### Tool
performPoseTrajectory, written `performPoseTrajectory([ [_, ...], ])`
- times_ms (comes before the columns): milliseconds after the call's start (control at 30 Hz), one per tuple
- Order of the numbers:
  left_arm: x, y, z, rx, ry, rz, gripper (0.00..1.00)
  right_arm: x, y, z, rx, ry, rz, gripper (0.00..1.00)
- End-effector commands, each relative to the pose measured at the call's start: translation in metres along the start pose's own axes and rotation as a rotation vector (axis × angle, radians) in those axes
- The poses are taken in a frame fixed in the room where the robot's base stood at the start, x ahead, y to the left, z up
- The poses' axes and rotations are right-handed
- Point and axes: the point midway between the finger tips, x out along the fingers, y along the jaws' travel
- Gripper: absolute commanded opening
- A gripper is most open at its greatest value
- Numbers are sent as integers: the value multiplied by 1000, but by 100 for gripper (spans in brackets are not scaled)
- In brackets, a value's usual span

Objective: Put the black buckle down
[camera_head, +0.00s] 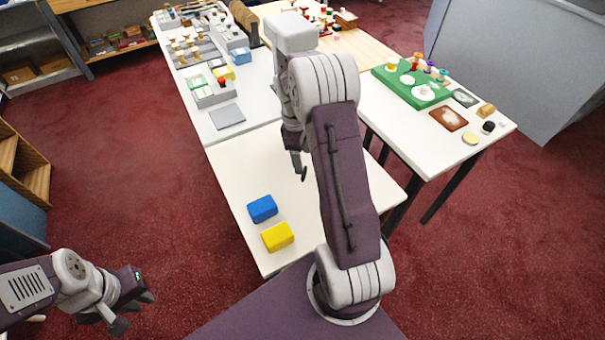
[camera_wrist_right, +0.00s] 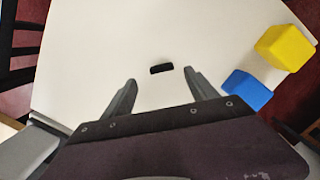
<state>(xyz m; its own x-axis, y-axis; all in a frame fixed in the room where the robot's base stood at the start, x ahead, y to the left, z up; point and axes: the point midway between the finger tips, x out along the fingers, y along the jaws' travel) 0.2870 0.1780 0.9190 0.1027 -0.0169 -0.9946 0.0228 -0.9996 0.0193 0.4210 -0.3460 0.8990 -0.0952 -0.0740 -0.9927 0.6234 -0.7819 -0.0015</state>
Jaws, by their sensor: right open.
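The black buckle (camera_wrist_right: 161,68) is a small dark bar on the white table top (camera_wrist_right: 90,60) in the right wrist view. It lies just beyond the fingertips of my right gripper (camera_wrist_right: 160,78), centred between them and apart from both fingers. My right gripper is open and empty, pointing down at the table. In the head view my right gripper (camera_head: 299,170) is partly hidden by my own arm, and I cannot make out the buckle there. My left gripper (camera_head: 135,312) is open and empty over the red carpet, left of the table.
A blue block (camera_head: 262,208) and a yellow block (camera_head: 277,237) sit on the near white table. A grey square (camera_head: 227,116) and trays of small items lie further back. A green board (camera_head: 412,83) is on the right table. The near table's middle is mostly clear.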

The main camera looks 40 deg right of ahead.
Motion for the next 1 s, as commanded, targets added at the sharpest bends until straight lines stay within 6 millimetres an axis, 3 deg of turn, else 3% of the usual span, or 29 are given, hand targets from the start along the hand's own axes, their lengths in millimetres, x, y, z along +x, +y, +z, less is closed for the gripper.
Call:
performPoseTrajectory([
  [133,0,0,0,0,0,0,19,6,0,0,0,-1,0,67],
  [400,3,0,0,0,0,0,19,50,-3,-1,-1,-1,-1,67],
  [667,3,0,0,0,0,0,19,54,-3,-1,-1,0,1,67],
  [900,3,0,0,0,0,0,19,53,-3,-1,-1,0,1,4],
  [1000,3,0,0,0,0,0,19,53,-3,-1,-1,0,1,0],
])
